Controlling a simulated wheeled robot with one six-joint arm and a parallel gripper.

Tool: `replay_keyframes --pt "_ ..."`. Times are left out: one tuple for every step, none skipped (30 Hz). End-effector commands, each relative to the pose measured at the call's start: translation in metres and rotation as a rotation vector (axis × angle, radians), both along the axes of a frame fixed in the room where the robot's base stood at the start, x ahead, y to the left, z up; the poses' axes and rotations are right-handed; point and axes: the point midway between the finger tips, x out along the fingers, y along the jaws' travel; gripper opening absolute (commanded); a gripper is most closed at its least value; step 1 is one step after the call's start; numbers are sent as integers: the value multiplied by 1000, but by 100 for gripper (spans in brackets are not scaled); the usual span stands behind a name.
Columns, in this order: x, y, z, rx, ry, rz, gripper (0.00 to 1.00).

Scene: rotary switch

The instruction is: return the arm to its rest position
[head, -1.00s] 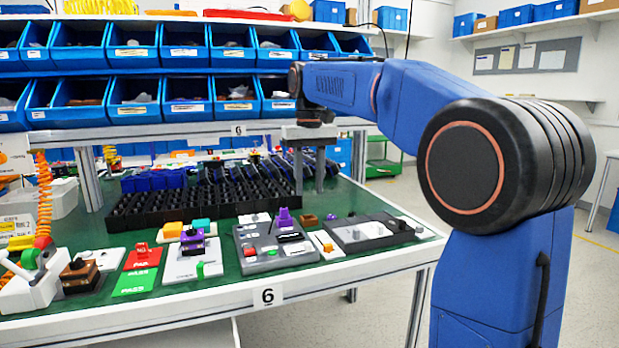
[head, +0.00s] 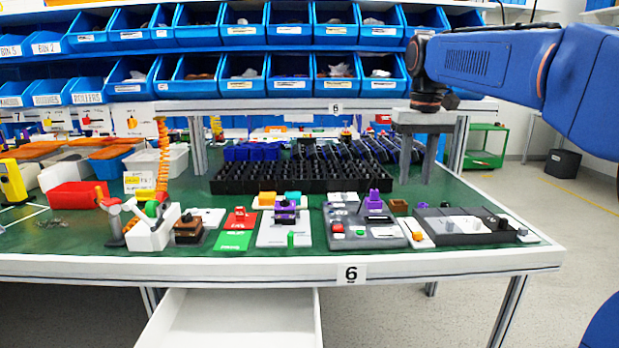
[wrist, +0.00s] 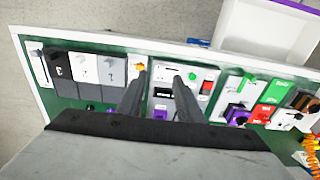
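My gripper (head: 418,188) hangs pointing down over the back right of the green workbench (head: 330,258). Its two dark fingers are apart with nothing between them, as the wrist view also shows (wrist: 155,95). My blue arm reaches in from the right edge of the head view. In the wrist view, a row of grey and black tiles (wrist: 85,72) shows left of the fingers.
A black slotted tray (head: 300,180) lies left of the gripper. A grey box with a purple part (head: 365,232) and several small devices line the front edge. A white drawer (head: 235,320) stands open below. Blue bins (head: 290,75) fill the back rack.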

Motion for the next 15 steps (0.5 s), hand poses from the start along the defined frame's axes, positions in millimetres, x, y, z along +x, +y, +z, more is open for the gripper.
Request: replay_keyframes --pt "-17 -2 -5 0 -16 0 33" --pt "-25 -2 -9 1 -26 0 33" --pt "-36 -4 -14 1 -38 0 33" --pt "-44 -4 -18 1 -48 0 33" --pt "-52 -5 -23 1 -57 0 33" --pt "-63 -6 -29 2 -70 0 33" --pt "-71 -7 -33 2 -81 0 33" --pt "-79 -7 -38 2 -90 1 33" --pt "-90 -8 -45 2 -103 1 33" --pt "-98 -9 -50 2 -113 1 33" --pt "-106 -9 -56 2 -122 1 33" --pt "-117 -10 -64 2 -136 1 33" --pt "-125 -11 -70 2 -145 2 33" --pt "-133 -11 -76 2 -155 2 33" --pt "-144 -12 -85 2 -168 2 33"
